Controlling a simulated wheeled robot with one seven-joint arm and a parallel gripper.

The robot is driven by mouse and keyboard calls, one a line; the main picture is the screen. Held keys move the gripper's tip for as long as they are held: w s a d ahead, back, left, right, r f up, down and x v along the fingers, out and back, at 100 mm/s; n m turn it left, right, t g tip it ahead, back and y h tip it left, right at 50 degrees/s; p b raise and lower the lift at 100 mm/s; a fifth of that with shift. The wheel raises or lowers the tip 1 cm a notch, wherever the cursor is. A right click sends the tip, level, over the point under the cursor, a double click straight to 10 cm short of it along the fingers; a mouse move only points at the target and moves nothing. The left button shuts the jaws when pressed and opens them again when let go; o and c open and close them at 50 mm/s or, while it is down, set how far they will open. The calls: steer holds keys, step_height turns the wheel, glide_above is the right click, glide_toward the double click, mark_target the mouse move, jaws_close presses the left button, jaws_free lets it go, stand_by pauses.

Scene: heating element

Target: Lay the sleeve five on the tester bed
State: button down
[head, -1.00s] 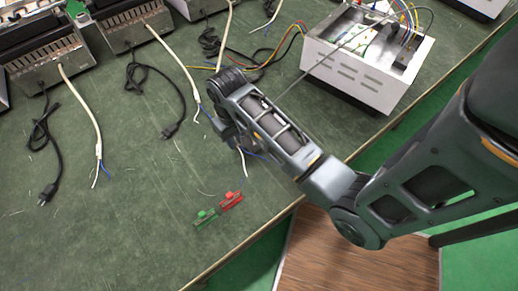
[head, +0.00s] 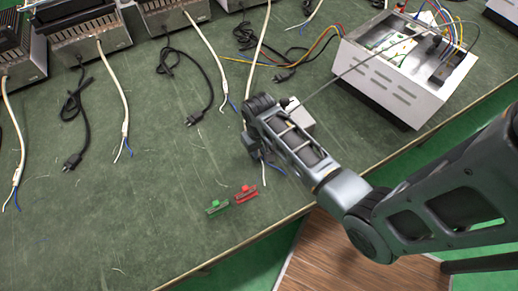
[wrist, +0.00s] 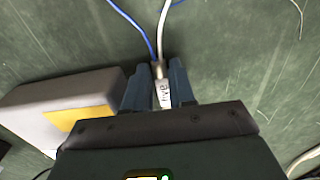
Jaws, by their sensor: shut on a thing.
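Sleeve five (wrist: 163,94) is a small white sleeve with the printed word "five", in the middle of the wrist view. My gripper (wrist: 160,68) is shut on it, with a dark blue finger on either side. A white wire and a blue wire run out from its far end. In the head view my gripper (head: 252,147) hangs over the green bench, and my wrist hides the sleeve. A small grey box (head: 299,117) stands just beside my wrist. In the wrist view a grey box with a yellow patch (wrist: 62,104) is left of my fingers. I cannot tell whether it is the tester bed.
A green clip (head: 217,207) and a red clip (head: 245,193) lie near the bench's front edge. A white open housing (head: 405,72) with coloured wires stands at back right. Several heaters with white and black cables line the back left. The left front bench top is mostly clear.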

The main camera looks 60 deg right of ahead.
steer(key=shift+f, duration=0.15)
steer(key=c, duration=0.9)
jaws_free()
steer(key=shift+c, duration=0.2)
step_height(320, 180, up, 12)
steer(key=shift+p, duration=0.35)
